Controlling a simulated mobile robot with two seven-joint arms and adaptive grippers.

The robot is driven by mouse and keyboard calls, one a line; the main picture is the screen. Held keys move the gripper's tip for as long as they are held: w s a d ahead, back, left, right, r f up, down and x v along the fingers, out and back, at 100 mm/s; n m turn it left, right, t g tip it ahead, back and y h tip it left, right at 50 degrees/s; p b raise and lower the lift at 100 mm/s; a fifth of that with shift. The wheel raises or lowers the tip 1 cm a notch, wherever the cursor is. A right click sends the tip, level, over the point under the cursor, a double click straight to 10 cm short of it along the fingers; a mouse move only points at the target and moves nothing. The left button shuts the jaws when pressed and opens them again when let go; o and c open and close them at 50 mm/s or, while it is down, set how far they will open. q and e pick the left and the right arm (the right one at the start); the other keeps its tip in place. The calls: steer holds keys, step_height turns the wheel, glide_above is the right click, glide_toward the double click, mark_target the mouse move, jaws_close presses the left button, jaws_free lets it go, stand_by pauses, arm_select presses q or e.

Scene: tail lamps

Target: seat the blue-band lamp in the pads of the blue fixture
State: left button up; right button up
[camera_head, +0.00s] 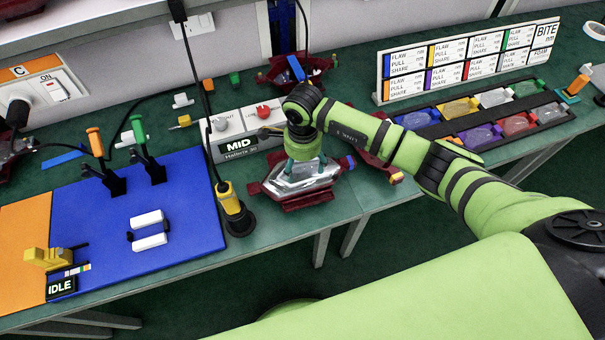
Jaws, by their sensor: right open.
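My right gripper (303,167) points down over a clear-lensed lamp (290,190) with a dark red base near the bench's front edge. The gripper is open around the lamp's middle; I cannot tell whether the fingers touch it. Another dark red lamp (270,76) with a blue strip on top lies at the back. The blue fixture (195,195) is a flat blue plate at left with two white pads (149,229), empty between them. My left gripper is not in view.
Orange-topped and green-topped clamps (97,143) stand on the plate's back part. A yellow-and-black tool (234,209) with a cable stands between plate and lamp. A grey box marked MID (240,143) is behind. A black tray (560,112) of coloured lenses is at right.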

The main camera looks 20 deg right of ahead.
steer(key=shift+f, duration=0.15)
stand_by(0.4)
jaws_close()
